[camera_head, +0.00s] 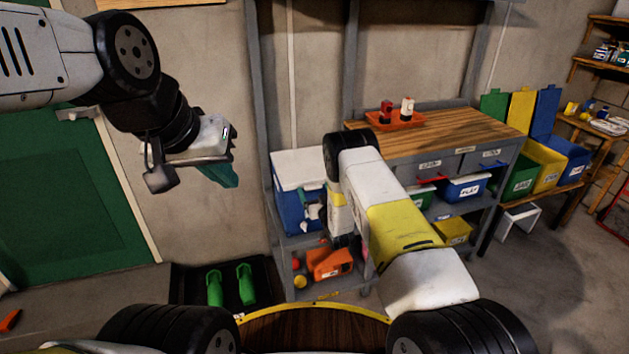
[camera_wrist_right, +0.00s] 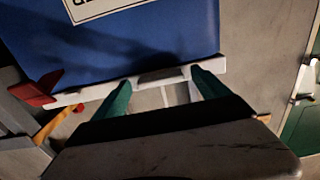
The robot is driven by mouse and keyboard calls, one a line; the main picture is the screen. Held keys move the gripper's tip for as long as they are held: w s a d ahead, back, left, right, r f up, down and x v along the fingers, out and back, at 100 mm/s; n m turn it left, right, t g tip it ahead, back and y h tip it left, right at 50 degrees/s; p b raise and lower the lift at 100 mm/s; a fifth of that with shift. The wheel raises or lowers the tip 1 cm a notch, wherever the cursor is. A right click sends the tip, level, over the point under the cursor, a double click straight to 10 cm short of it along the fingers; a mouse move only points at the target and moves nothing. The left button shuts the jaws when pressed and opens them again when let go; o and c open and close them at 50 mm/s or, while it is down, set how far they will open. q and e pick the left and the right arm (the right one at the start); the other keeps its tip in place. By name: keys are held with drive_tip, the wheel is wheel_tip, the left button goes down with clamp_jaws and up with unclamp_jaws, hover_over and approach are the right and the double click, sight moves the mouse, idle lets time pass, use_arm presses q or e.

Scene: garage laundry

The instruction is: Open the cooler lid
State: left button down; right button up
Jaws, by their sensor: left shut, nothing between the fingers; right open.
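The cooler has a blue body (camera_head: 290,212) and a white lid (camera_head: 298,167) that lies flat and closed on top. It stands on the left part of the grey bench. My right gripper (camera_head: 311,205) is at the cooler's front, partly hidden by my right arm. In the right wrist view, the open green fingers (camera_wrist_right: 163,92) point at the white lid edge (camera_wrist_right: 90,93), one on each side of a grey latch-like piece (camera_wrist_right: 163,76). Contact cannot be told. My left gripper (camera_head: 225,175) is shut and empty, raised at the left, away from the cooler.
A wooden worktop (camera_head: 450,138) with an orange tray (camera_head: 395,120) stands right of the cooler. Below the cooler an orange toolbox (camera_head: 330,263) sits on a shelf. Green shoes (camera_head: 246,283) lie on a black mat. A red piece (camera_wrist_right: 35,90) is beside the lid edge.

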drive_tip(key=shift+w, duration=0.25)
drive_tip(key=shift+c, duration=0.4)
